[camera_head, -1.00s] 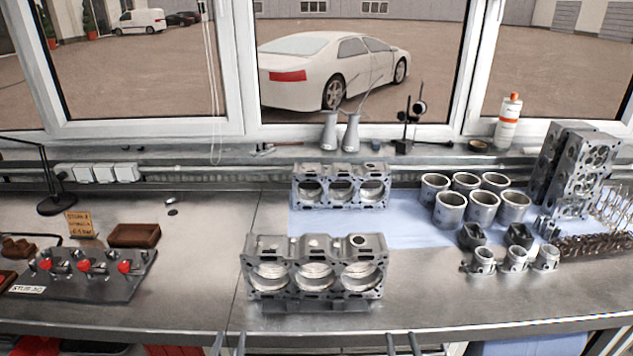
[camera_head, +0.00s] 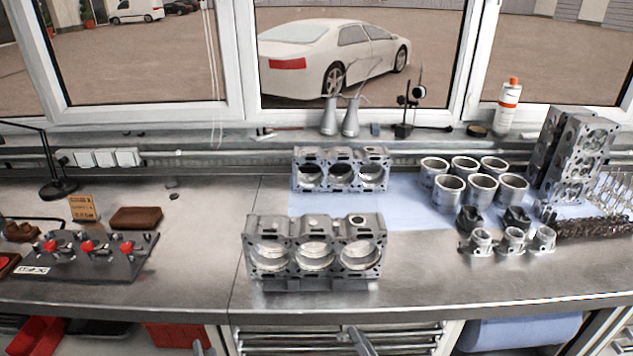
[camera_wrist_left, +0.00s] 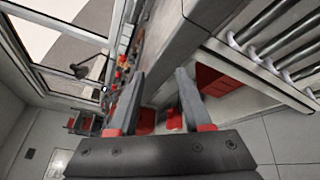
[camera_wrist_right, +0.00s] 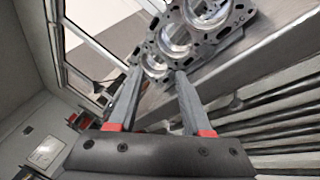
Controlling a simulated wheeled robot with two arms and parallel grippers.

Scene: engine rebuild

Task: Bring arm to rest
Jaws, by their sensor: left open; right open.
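My left gripper (camera_head: 200,348) shows only as fingertips at the bottom edge of the head view, in front of the bench. In the left wrist view its two fingers (camera_wrist_left: 161,73) are apart with nothing between them. My right gripper (camera_head: 358,341) is also low in the head view, in front of the drawers and below the near engine block (camera_head: 315,250). In the right wrist view its fingers (camera_wrist_right: 160,72) are apart and empty, with the block beyond them. Most of both arms is out of the head view.
The workbench (camera_head: 180,265) carries a second engine block (camera_head: 340,170), several cylinder liners (camera_head: 482,189), cylinder heads (camera_head: 575,155) and pistons (camera_head: 512,240). A fixture with red knobs (camera_head: 90,258) stands at the left.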

